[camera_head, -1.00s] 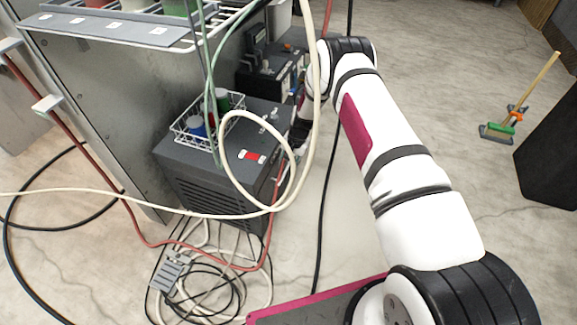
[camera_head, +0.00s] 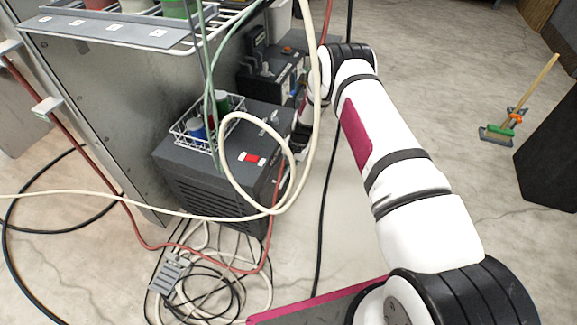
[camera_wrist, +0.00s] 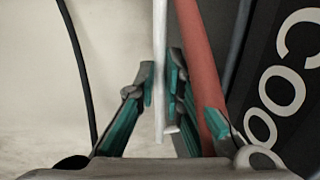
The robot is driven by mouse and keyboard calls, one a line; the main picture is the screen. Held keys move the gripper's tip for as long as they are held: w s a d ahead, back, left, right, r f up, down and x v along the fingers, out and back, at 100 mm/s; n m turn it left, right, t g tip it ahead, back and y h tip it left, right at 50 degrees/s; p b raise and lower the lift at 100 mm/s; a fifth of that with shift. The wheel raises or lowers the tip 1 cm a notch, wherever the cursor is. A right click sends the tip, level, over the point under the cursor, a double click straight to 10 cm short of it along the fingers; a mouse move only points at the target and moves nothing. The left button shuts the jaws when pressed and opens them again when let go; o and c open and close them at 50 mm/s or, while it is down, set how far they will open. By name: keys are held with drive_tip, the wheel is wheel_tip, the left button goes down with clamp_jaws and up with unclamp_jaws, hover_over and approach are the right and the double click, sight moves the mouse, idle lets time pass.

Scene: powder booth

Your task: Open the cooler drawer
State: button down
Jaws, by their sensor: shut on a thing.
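The cooler is a dark grey box (camera_head: 200,195) on the floor left of my arm in the head view. Its lettered dark front (camera_wrist: 290,95), with part of a white word "Coo", stands at the right of the wrist view. A pale upright bar (camera_wrist: 160,40), seemingly the drawer handle, runs between the fingers of my gripper (camera_wrist: 160,78). The teal-padded fingers are shut on it. In the head view my gripper is mostly hidden at the cooler's far right side. The drawer's opening cannot be seen.
A red hose (camera_wrist: 193,45) runs close beside the right finger. A cream hose (camera_head: 232,180) loops over the cooler. A wire basket (camera_head: 180,137) with small containers sits on its top. Cables (camera_head: 205,290) lie coiled on the floor.

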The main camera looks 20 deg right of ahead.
drive_tip(key=s+d+p, duration=0.1)
drive_tip(key=s+d, duration=0.6)
drive_tip(key=d, duration=0.3)
drive_tip(key=s+d+p, duration=0.1)
drive_tip(key=s+d, duration=0.7)
drive_tip(key=d, duration=0.3)
drive_tip(key=shift+s, duration=0.1)
drive_tip(key=c, duration=1.7)
unclamp_jaws()
drive_tip(key=v, duration=1.2)
drive_tip(key=shift+a, duration=0.15)
drive_tip(key=shift+r, duration=0.1)
